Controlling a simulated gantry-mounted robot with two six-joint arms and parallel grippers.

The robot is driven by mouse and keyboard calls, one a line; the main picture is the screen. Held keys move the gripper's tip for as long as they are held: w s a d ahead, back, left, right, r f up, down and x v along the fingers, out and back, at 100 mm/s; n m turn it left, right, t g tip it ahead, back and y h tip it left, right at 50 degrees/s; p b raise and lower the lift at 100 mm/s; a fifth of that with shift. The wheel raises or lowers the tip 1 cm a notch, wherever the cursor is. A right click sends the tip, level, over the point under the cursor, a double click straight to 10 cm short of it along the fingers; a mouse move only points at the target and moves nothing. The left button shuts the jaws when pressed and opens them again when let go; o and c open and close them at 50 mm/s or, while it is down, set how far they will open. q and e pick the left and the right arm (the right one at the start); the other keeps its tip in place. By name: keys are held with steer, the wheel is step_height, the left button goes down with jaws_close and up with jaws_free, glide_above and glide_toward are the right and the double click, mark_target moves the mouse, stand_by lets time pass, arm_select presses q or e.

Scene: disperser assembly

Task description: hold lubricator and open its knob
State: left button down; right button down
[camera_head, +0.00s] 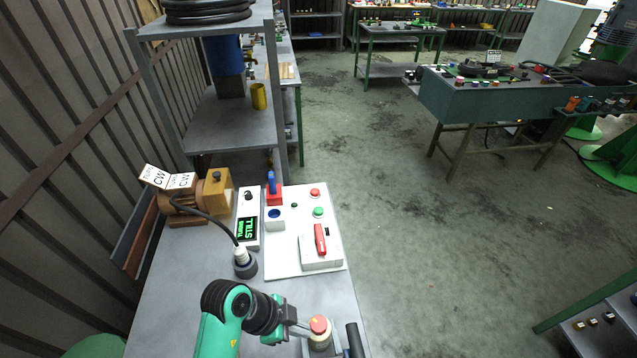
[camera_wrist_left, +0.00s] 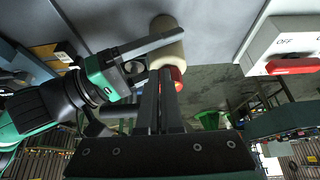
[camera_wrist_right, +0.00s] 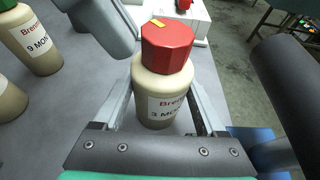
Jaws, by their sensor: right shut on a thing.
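The lubricator is a beige bottle with a red knob on top; it stands upright in the right wrist view (camera_wrist_right: 165,90), with a label partly reading "3 MON". It also shows in the head view (camera_head: 319,328) and upside down in the left wrist view (camera_wrist_left: 168,42). My right gripper (camera_wrist_right: 160,120) is shut around the bottle's body, below the knob. My left gripper (camera_wrist_left: 160,72) reaches in from the left, its two dark fingers close together. Its tips are beside the red knob; I cannot tell if they touch it. The knob is on the bottle.
Other beige bottles (camera_wrist_right: 35,40) stand left in the right wrist view, one with a green cap. A white control panel (camera_head: 290,255) with buttons and a red lever lies farther back on the bench. A motor (camera_head: 190,197) and cabled plug (camera_head: 243,262) are at the left.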

stand_by(0.5)
arm_select(q)
steer(key=shift+s+a, duration=0.1)
steer(key=shift+a, duration=0.15)
step_height(320, 180, up, 6)
steer(key=shift+s+f, duration=0.1)
steer(key=shift+s, duration=0.05)
stand_by(0.3)
steer(key=w+f, duration=0.3)
steer(key=f, duration=0.3)
steer(key=shift+a, duration=0.2)
stand_by(0.5)
